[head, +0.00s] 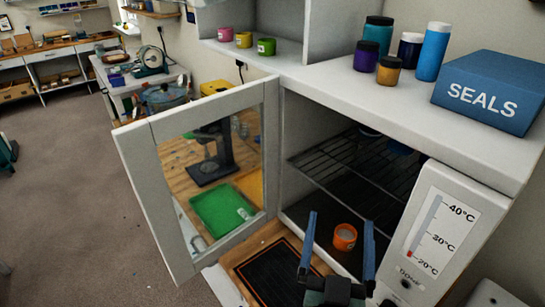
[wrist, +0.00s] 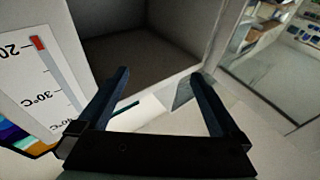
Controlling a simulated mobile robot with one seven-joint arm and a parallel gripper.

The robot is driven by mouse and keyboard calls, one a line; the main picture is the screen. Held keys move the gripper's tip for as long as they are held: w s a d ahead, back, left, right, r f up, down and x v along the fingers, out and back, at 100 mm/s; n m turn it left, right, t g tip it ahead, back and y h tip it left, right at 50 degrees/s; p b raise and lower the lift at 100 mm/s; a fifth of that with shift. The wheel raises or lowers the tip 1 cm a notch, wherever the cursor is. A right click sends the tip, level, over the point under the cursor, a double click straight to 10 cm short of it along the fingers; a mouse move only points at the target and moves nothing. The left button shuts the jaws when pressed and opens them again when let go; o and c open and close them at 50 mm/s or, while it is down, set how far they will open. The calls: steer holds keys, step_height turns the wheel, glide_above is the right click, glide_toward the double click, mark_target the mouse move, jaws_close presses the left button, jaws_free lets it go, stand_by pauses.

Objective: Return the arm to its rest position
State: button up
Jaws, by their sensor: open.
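My gripper (head: 341,218) is in front of the open cabinet, its two blue fingers spread apart. In the wrist view the fingers (wrist: 160,75) are also apart, with nothing between them. In the head view an orange cup (head: 345,237) shows between the fingers, low in the cabinet opening. It appears to stand on the cabinet floor, apart from the fingers; I do not see it in the wrist view. My arm's rest position is not marked in either view.
The cabinet door (head: 140,165) with its glass pane stands open at the left. A temperature panel (head: 437,235) is right of the opening; a wire rack (head: 370,165) spans the inside. Several jars and a blue SEALS box (head: 492,92) stand on top. Floor (head: 60,200) at left is clear.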

steer(key=a+r+n+t+y, duration=0.1)
steer(key=a+r+t, duration=0.15)
steer(key=r, duration=1.05)
steer(key=a+r+t+y, duration=0.15)
steer(key=a+r, duration=0.25)
steer(key=r, duration=0.9)
steer(key=s+a+r+n+t+y, duration=0.1)
steer(key=s+a+r, duration=0.1)
steer(key=s+r, duration=0.2)
steer(key=s+a+r+t+y, duration=0.1)
steer(key=s+r, duration=0.4)
steer(key=r, duration=0.5)
steer(key=shift+s+a+r+n+t, duration=0.25)
steer(key=shift+a+n+t, duration=0.15)
steer(key=shift+a+t, duration=0.3)
steer(key=shift+f, duration=0.1)
steer(key=shift+c, duration=0.3)
